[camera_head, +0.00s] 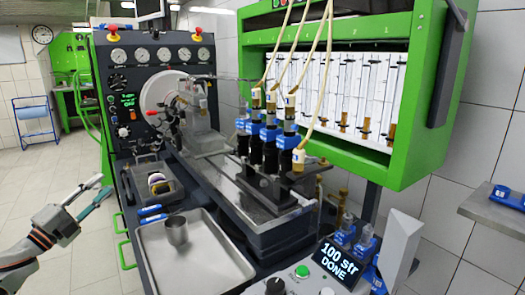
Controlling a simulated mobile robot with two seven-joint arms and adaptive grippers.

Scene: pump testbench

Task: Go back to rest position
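My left gripper (105,184) reaches in from the left edge, over the floor to the left of the pump testbench (150,90). Its two fingers are apart with a clear gap and nothing visible between them. It is away from the bench and touches nothing. My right gripper is not in view.
Several injectors (268,140) stand on the bench under a green-framed panel of glass tubes (440,75). A box with a display (337,263) reads "100 str DONE".

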